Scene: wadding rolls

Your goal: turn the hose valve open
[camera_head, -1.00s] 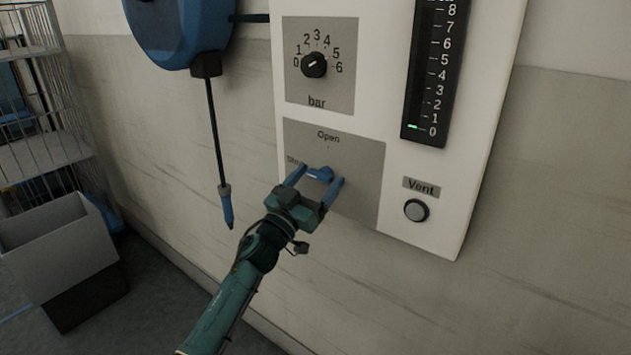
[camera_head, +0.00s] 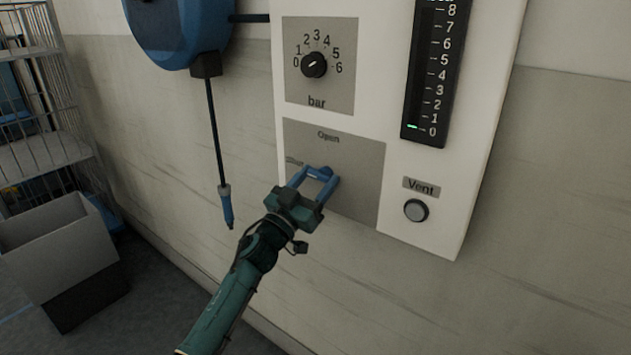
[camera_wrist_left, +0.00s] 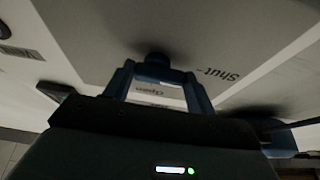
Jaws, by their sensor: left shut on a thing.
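The hose valve is a small blue handle (camera_head: 323,172) on a grey plate (camera_head: 358,178) marked "Open" above and "Shut" at the left. My left gripper (camera_head: 319,175) is shut on the valve handle, its two blue fingers on either side of it. The fingers hide part of the handle, so its exact angle is hard to tell. In the left wrist view the blue valve (camera_wrist_left: 152,68) sits between the fingertips, with "Shut" and "Open" printed near it. My right gripper is not in view.
Above the plate is a black pressure knob (camera_head: 314,65) marked in bar. A gauge (camera_head: 436,75) at the right has a green mark near 0. A Vent button (camera_head: 416,210) is at lower right. A blue hose reel (camera_head: 180,30) with a hanging nozzle (camera_head: 226,205) is at left.

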